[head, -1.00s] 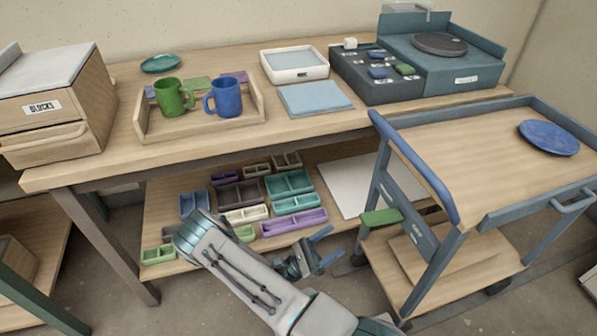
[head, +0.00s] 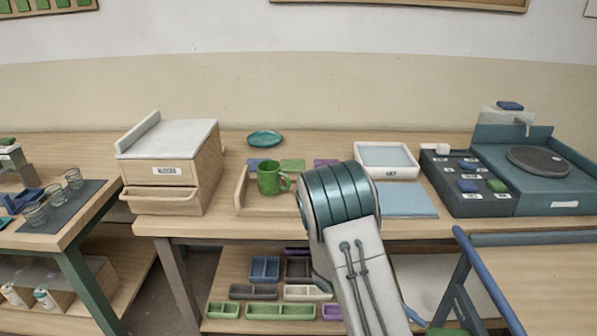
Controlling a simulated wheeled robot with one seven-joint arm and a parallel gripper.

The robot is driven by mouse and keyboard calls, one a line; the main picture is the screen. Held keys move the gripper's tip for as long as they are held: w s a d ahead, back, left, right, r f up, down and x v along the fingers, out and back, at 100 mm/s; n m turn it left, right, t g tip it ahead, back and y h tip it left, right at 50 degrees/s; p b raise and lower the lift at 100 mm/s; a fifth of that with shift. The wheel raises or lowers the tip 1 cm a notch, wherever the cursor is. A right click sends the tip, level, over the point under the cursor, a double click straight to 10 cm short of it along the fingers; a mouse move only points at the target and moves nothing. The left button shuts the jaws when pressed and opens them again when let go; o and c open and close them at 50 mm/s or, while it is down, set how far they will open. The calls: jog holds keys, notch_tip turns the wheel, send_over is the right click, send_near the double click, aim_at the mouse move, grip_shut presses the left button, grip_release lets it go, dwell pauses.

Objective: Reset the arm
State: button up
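My arm (head: 345,215) is raised in the lower middle of the head view, in front of the workbench. Of my gripper, only what looks like one blue finger (head: 412,313) shows, right of the arm near the bottom edge. The rest is hidden behind the arm, so I cannot see whether it is open or holds anything.
A green mug (head: 268,178) stands in the wooden tray (head: 241,190); the arm covers the tray's right part. The BLOCKS drawer box (head: 172,172) is left. A white tray (head: 387,174) and blue sheet (head: 408,200) lie right. The cart (head: 560,270) stands at lower right.

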jog(key=s+a+r+m+t+y+p, duration=0.2)
jog(key=r+t+y+p, duration=0.2)
jog(key=r, duration=0.5)
jog(key=s+a+r+m+t+y+p, duration=0.2)
jog(key=a+r+t+y+p, duration=0.1)
jog(key=r, duration=0.7)
jog(key=s+a+r+m+t+y+p, duration=0.2)
jog(key=a+r+m+t+y+p, duration=0.1)
jog(key=r, duration=0.7)
jog(key=shift+a+r+t+y+p, duration=0.15)
jog(key=shift+r+t+y+p, duration=0.05)
jog(key=shift+t+y+p, duration=0.75)
jog(key=shift+c, duration=0.3)
jog(key=c, duration=0.5)
